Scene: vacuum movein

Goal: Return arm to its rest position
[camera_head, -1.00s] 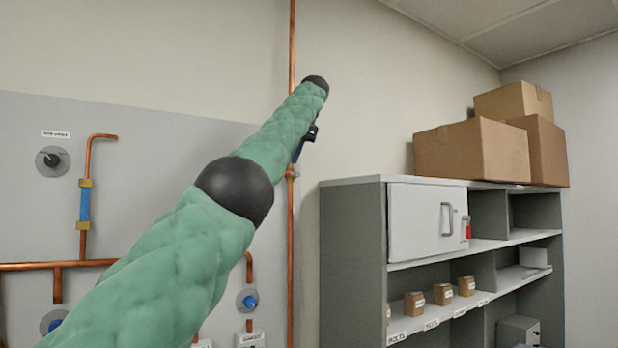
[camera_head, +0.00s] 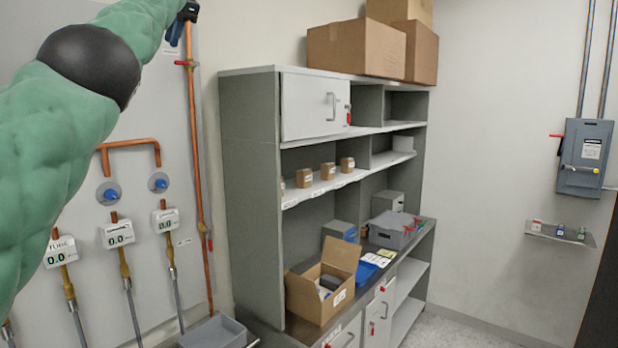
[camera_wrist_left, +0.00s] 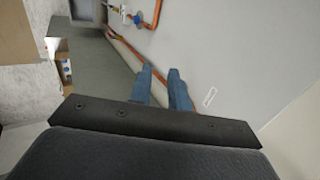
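My left arm (camera_head: 50,150), in a green padded sleeve with a black joint (camera_head: 92,62), stretches up across the left of the head view. Its left gripper (camera_head: 175,32) is at the top edge, in front of the vertical copper pipe (camera_head: 195,150) and above a red-handled valve (camera_head: 183,64). I cannot tell whether it touches the pipe. In the left wrist view, the two blue fingers (camera_wrist_left: 160,76) stand apart with nothing visible between them. My right gripper is not in view.
A grey wall panel with gauges (camera_head: 118,234) is beside the arm. A grey shelf unit (camera_head: 248,170) with cardboard boxes (camera_head: 355,48) on top stands to the right. An open carton (camera_head: 312,305) is on its counter. An electrical box (camera_head: 585,158) hangs on the right wall.

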